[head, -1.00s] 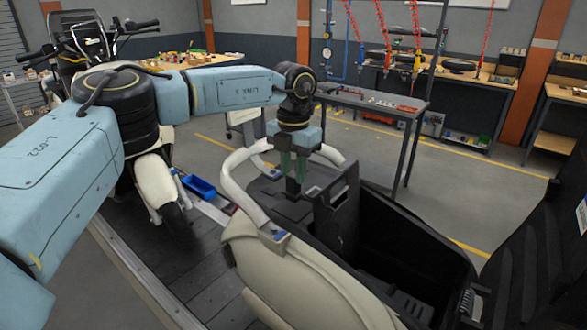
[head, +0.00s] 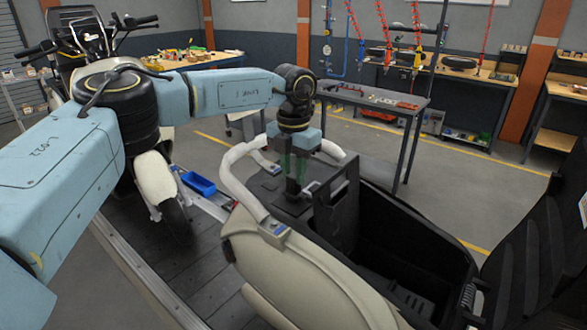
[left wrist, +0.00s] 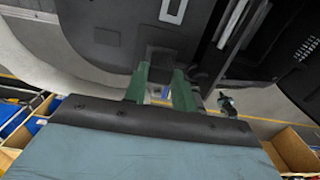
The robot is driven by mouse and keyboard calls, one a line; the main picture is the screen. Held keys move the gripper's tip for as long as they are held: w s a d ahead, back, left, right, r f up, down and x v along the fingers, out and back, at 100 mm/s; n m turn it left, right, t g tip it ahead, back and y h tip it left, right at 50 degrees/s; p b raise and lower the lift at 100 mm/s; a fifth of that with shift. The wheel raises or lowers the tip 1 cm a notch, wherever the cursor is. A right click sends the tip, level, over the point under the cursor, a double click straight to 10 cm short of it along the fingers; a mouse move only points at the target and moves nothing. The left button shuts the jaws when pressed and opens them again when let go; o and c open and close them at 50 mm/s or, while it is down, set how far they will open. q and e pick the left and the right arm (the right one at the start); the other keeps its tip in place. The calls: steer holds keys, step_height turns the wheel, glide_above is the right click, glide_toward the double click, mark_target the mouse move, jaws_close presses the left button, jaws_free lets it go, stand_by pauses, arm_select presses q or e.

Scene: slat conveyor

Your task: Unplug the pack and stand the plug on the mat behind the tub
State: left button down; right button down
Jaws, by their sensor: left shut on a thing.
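My left gripper (head: 294,172) points down with its green fingers over the black deck of the cream scooter, behind the open black tub (head: 392,232). It is shut on a small dark piece, which I take to be the plug (head: 292,188). The fingers hide most of it, and I cannot tell whether it touches the deck or is tilted. In the left wrist view the same fingers (left wrist: 161,88) straddle a dark block. A black upright panel (head: 340,208) stands close to the right of the fingers. I cannot pick out the pack or the mat for certain. My right gripper is out of view.
Curved white grab rails (head: 239,185) flank the fingers. The open black seat (head: 535,245) stands up at the right. A second scooter (head: 158,190) and a blue tray (head: 198,183) are on the slat conveyor to the left. A grey workbench (head: 395,108) stands behind.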

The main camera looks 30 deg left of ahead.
arm_select(q)
steer(key=shift+f, duration=0.3)
steer(key=c, duration=1.1)
jaws_free()
steer(key=shift+o, duration=0.2)
steer(key=shift+r, duration=0.1)
step_height(320, 180, up, 13)
steer(key=b, duration=0.1)
steer(key=shift+r+b, duration=0.15)
steer(key=shift+b, duration=0.25)
